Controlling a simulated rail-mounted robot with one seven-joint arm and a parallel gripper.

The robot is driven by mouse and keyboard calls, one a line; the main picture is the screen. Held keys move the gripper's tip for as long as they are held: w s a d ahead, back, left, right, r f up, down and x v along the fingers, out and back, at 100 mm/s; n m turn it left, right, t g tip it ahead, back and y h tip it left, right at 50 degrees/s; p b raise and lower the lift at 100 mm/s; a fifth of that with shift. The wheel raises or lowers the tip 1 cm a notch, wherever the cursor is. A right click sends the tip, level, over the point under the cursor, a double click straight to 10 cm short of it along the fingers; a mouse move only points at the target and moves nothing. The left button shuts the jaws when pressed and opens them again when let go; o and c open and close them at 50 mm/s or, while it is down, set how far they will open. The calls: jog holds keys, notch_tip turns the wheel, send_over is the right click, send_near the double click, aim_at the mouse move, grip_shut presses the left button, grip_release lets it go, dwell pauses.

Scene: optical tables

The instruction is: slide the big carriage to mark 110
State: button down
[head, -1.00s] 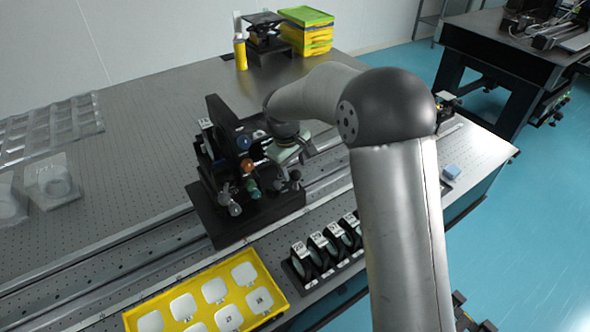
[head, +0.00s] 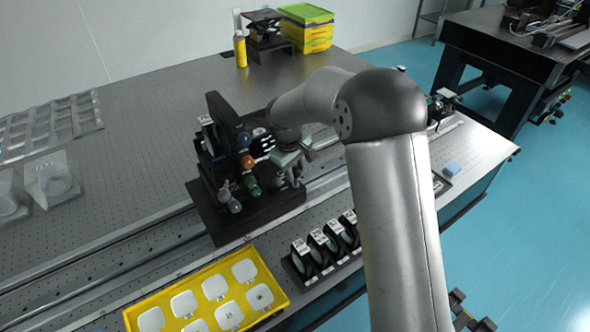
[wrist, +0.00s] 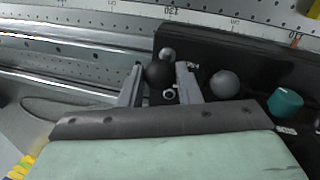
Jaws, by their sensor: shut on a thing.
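The big carriage (head: 208,213) is a black base on the rail (head: 150,245), bearing an upright black plate and several coloured knobs. My gripper (head: 290,175) is at the carriage's right side, its fingers mostly hidden in the head view. In the wrist view, my gripper (wrist: 160,78) is shut on a dark round knob (wrist: 158,73) beside the carriage's black base (wrist: 215,50). The scale (wrist: 205,18) runs along the base edge.
A yellow tray (head: 262,262) with white pieces stands in front of the rail. A row of black holders (head: 322,250) stands to its right. A smaller device (head: 441,108) stands at the rail's far end. Clear plastic trays (head: 50,130) lie at left.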

jog(key=shift+w+d, duration=0.15)
jog(key=c, duration=1.1)
grip_release()
jog(key=shift+o, duration=0.2)
jog(key=shift+r, duration=0.15)
notch_tip(320, 180, up, 17)
jog(key=s+a+b, duration=0.1)
jog(key=s+a, duration=0.1)
jog(key=shift+s+a, duration=0.15)
jog(key=shift+s, duration=0.1)
jog(key=s+d+f+m, duration=0.2)
jog(key=s+d+m, duration=0.2)
jog(key=s+d, duration=0.75)
jog(key=s+d+f+m, duration=0.2)
jog(key=s+d+f, duration=0.1)
jog(key=s, duration=0.6)
jog(key=s+d+f+m+g+y, duration=0.1)
jog(key=s+d+f+m, duration=0.2)
jog(key=s, duration=0.7)
jog(key=shift+s+d+f+y, duration=0.3)
jog(key=shift+d+f, duration=0.3)
jog(key=shift+f, duration=0.35)
